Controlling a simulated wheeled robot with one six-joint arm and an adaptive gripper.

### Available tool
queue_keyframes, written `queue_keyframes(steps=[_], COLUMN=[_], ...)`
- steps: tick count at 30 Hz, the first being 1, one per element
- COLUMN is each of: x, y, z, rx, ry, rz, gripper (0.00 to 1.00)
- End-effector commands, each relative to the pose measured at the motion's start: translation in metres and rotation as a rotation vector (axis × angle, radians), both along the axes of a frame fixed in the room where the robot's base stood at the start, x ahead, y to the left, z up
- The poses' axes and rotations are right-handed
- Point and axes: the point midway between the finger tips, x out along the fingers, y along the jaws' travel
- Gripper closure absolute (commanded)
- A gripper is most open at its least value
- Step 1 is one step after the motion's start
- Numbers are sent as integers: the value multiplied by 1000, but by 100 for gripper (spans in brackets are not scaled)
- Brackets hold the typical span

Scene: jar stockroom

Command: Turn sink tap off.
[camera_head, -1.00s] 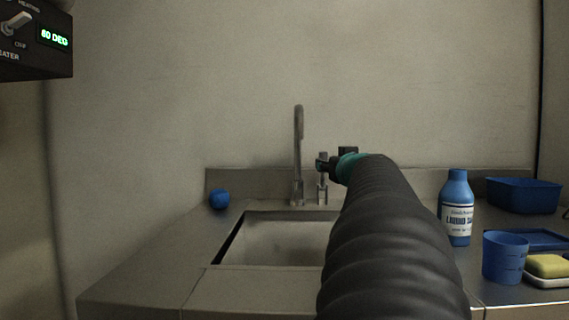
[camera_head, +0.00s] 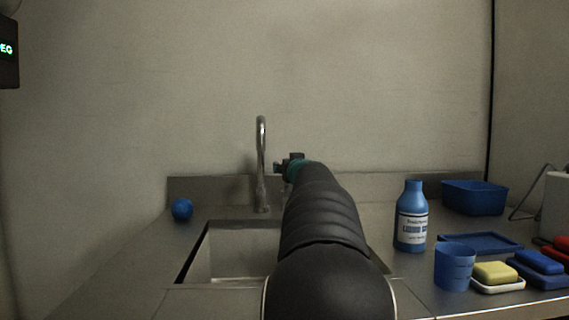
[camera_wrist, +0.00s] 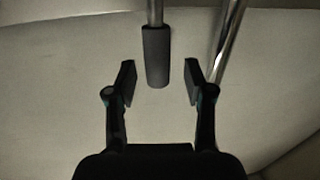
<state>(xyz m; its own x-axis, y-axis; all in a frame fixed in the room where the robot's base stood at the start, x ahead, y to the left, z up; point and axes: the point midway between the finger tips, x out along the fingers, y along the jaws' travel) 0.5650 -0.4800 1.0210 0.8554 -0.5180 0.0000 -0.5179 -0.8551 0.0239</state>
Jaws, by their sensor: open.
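The sink tap (camera_head: 262,165) has a tall curved metal spout and stands behind the sink (camera_head: 233,252). In the wrist view, a dark cylindrical grip on a metal rod, the tap handle (camera_wrist: 157,57), hangs down between the fingers of my gripper (camera_wrist: 160,82). The fingers are open, with a gap on either side of the handle. A shiny metal tube (camera_wrist: 228,42), likely the spout, passes beside the right finger. In the head view my gripper (camera_head: 282,167) is just right of the spout, and my arm hides the handle and part of the sink.
A blue ball (camera_head: 181,209) sits left of the sink. To the right are a blue soap bottle (camera_head: 411,218), a blue cup (camera_head: 454,268), a yellow sponge (camera_head: 495,272) and a blue bin (camera_head: 474,198). The left counter is mostly clear.

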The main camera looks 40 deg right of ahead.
Motion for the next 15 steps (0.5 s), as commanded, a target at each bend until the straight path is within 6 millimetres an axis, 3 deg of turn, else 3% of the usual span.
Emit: queue_keyframes(steps=[12,15], x=[6,6], y=[-3,-3], z=[-1,-1], rx=[1,1], ry=[1,1], rz=[0,1], gripper=[47,72])
